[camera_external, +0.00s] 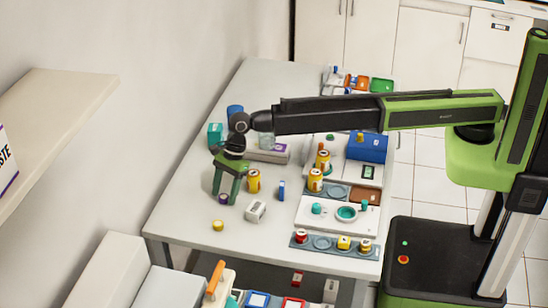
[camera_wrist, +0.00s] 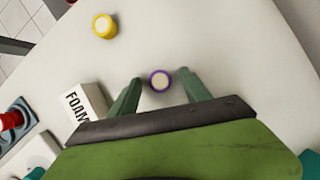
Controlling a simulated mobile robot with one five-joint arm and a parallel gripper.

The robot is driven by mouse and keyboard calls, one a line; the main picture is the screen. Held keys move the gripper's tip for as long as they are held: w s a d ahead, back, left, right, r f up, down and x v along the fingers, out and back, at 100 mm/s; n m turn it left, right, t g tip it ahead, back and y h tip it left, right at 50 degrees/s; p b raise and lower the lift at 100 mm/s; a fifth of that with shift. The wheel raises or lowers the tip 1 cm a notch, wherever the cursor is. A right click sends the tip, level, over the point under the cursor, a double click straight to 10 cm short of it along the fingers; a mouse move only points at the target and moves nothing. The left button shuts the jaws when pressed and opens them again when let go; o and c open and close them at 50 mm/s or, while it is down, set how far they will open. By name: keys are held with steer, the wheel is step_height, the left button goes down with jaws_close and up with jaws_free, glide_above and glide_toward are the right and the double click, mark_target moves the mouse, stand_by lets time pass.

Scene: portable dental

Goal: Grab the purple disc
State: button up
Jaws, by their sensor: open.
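The purple disc (camera_wrist: 160,80) lies on the table with a pale round centre and a purple rim. In the external view the disc (camera_external: 223,198) shows low between the green fingers of my gripper (camera_external: 225,196), which points down at the table. The gripper is empty; I cannot tell the exact height of its tips over the table.
A yellow round piece (camera_wrist: 104,26) lies apart on the table (camera_external: 180,200). A white FOAM box (camera_wrist: 86,103) stands near the left finger. A yellow can (camera_external: 253,181) stands close to the gripper in the external view. The table's near-left corner is clear.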

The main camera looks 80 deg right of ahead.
jaws_close()
stand_by(0.4)
steer(key=shift+p, duration=0.3)
